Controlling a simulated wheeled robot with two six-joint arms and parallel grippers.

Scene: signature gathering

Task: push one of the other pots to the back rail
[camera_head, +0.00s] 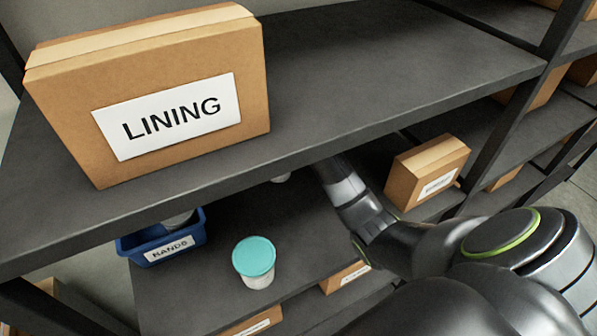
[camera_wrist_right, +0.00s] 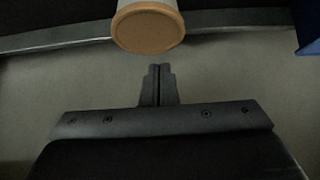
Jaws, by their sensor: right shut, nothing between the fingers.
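A white pot with a teal lid (camera_head: 254,262) stands on the lower shelf in the head view. In the right wrist view a pale pot with an orange-tan round end (camera_wrist_right: 148,28) is just beyond my right gripper (camera_wrist_right: 157,85), with a small gap in the picture. That gripper is shut and empty; in the head view it is hidden under the upper shelf. A grey metal rail (camera_wrist_right: 60,38) runs behind the pot. My left gripper is not in view.
A blue bin (camera_head: 160,243) with a pot-like thing inside sits at the lower shelf's left; a blue edge (camera_wrist_right: 309,32) shows in the wrist view. A LINING box (camera_head: 150,95) stands on the upper shelf (camera_head: 390,60), which overhangs my arm. Another box (camera_head: 427,172) is right of the arm.

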